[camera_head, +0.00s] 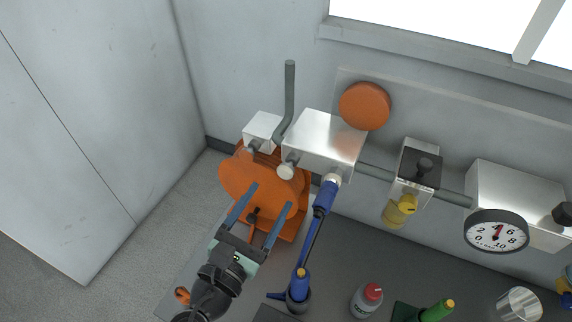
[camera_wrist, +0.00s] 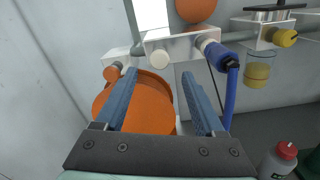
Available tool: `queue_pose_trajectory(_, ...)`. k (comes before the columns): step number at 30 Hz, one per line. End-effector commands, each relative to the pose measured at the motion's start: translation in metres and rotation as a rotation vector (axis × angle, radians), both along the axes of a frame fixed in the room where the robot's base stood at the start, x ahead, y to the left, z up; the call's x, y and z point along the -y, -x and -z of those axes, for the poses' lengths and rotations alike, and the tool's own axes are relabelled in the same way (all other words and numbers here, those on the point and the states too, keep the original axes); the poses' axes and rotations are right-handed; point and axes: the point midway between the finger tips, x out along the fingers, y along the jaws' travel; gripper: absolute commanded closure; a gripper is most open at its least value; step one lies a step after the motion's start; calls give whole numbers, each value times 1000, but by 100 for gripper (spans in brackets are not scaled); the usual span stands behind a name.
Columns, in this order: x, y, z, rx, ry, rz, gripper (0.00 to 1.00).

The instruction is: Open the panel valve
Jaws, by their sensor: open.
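My gripper (camera_head: 270,197) is open and empty, its two blue fingers pointing at the panel in front of a large orange round body; in the wrist view (camera_wrist: 158,78) the fingers stand apart with nothing between them. No part is labelled as the panel valve. A metal block (camera_head: 322,142) on the panel has a round grey knob (camera_head: 287,171) at its lower left, above the fingers; the knob also shows in the wrist view (camera_wrist: 160,58). The gripper appears apart from all of these.
The orange round body (camera_head: 246,175) is beside the fingers. A blue hose fitting (camera_head: 325,197) hangs from the block to the right. A gauge (camera_head: 496,231), red-capped bottle (camera_head: 367,299), green bottle (camera_head: 437,311) and clear cup (camera_head: 519,303) are at the right. Floor at left is clear.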

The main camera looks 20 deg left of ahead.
Motion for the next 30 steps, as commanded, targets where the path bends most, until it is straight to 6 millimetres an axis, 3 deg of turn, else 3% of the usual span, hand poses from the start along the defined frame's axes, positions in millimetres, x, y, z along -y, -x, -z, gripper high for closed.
queue_pose_trajectory(6,2,-48,-4,2,-2,3,29)
queue_pose_trajectory(12,3,-75,-2,1,-2,2,29)
queue_pose_trajectory(25,4,-84,-1,0,-5,1,29)
queue_pose_trajectory(30,4,-84,-1,0,-5,1,58)
